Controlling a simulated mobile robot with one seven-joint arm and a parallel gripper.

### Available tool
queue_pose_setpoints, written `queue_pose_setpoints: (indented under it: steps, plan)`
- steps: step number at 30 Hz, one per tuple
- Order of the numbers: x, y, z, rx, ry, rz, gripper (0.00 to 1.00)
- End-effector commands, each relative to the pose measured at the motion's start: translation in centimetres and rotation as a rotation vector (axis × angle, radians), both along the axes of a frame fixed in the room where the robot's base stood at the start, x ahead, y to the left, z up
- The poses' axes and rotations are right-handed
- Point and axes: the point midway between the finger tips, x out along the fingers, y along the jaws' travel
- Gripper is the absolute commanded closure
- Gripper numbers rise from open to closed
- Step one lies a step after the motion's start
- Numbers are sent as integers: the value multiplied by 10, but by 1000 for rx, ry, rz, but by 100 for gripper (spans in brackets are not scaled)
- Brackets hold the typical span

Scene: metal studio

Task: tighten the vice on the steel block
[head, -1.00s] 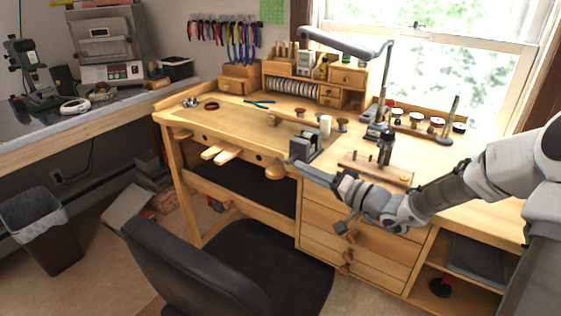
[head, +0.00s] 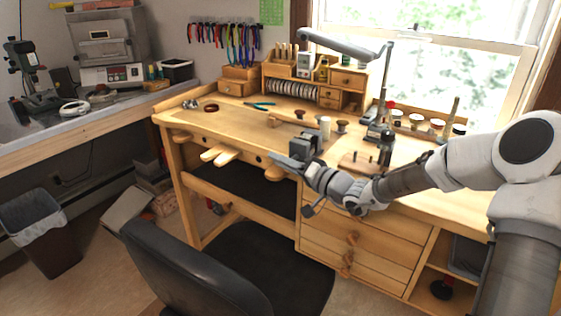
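The grey vice (head: 307,143) stands on the front part of the wooden workbench, right of the middle. Its lower front is hidden behind my gripper. The steel block cannot be told apart from the vice's grey jaws at this size. My gripper (head: 278,160) is just in front of and slightly left of the vice, at the bench's front edge, pointing left. Its grey fingers overlap the vice's lower part in the picture. I cannot tell whether they touch it, or whether they are open or shut. The vice's handle does not show clearly.
The bench's left top (head: 228,117) is mostly clear. A black chair (head: 195,275) stands in front.

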Motion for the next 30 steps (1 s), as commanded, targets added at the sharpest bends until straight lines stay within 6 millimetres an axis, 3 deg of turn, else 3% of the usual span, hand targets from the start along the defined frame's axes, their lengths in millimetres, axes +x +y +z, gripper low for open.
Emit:
queue_pose_setpoints:
  steps: [2, 16, 30]
  plan:
    - [0, 0, 1, 0, -1, 1, 100]
    - [0, 0, -2, 25, -21, 2, 100]
    - [-1, 1, -2, 234, -162, 3, 100]
